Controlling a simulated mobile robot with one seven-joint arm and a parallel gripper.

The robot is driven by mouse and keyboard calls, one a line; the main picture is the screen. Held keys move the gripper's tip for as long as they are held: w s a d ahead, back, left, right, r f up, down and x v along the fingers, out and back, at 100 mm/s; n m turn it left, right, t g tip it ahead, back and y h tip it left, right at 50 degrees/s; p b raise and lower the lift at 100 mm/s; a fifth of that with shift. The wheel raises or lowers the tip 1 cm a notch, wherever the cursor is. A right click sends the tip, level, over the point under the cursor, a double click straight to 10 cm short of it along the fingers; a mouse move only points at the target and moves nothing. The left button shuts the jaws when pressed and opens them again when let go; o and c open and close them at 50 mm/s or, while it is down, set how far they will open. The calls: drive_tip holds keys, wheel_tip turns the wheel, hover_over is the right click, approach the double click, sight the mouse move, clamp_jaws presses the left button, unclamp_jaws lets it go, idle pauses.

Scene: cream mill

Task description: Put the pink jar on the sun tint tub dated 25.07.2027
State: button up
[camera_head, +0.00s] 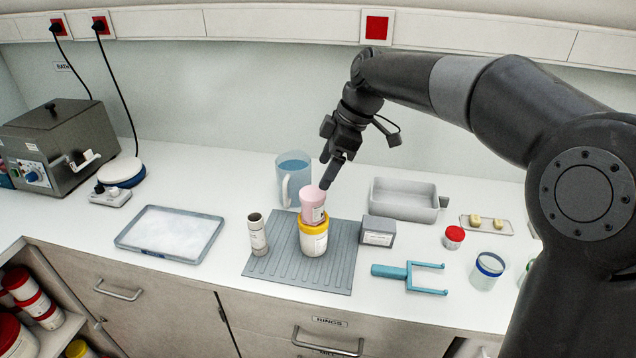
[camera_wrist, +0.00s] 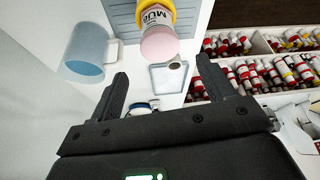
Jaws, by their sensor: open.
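The pink jar (camera_head: 313,203) stands upright on a white tub with a yellow rim (camera_head: 313,240) in the head view. The tub stands on a grey ribbed mat (camera_head: 345,262); its date is too small to read. In the wrist view the pink jar (camera_wrist: 159,44) is at the top, with the yellow rim (camera_wrist: 160,6) against it. My gripper (camera_head: 327,182) is above and just behind the jar in the head view.
A grey-white cylinder (camera_head: 257,235) stands left of the tub and a grey labelled box (camera_head: 379,231) right of it. A blue jug (camera_head: 291,180) stands close behind. A shallow tray (camera_head: 170,233), a metal pan (camera_head: 404,199), a blue fork tool (camera_head: 409,276) and a red-lidded jar (camera_head: 454,237) lie around.

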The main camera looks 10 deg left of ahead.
drive_tip(key=shift+v, duration=1)
drive_tip(key=shift+d, duration=0.1)
drive_tip(key=s+d+f+m+t+h, duration=0.2)
drive_tip(key=s+d+f+m+t, duration=0.1)
drive_tip(key=s+d+m, duration=0.7)
drive_tip(key=s+d+f+m+t+h, duration=0.2)
drive_tip(key=s+d+m+t, duration=0.1)
drive_tip(key=s+d+m, duration=0.7)
drive_tip(key=s+d, duration=0.4)
drive_tip(key=d, duration=0.1)
drive_tip(key=shift+s+f, duration=0.35)
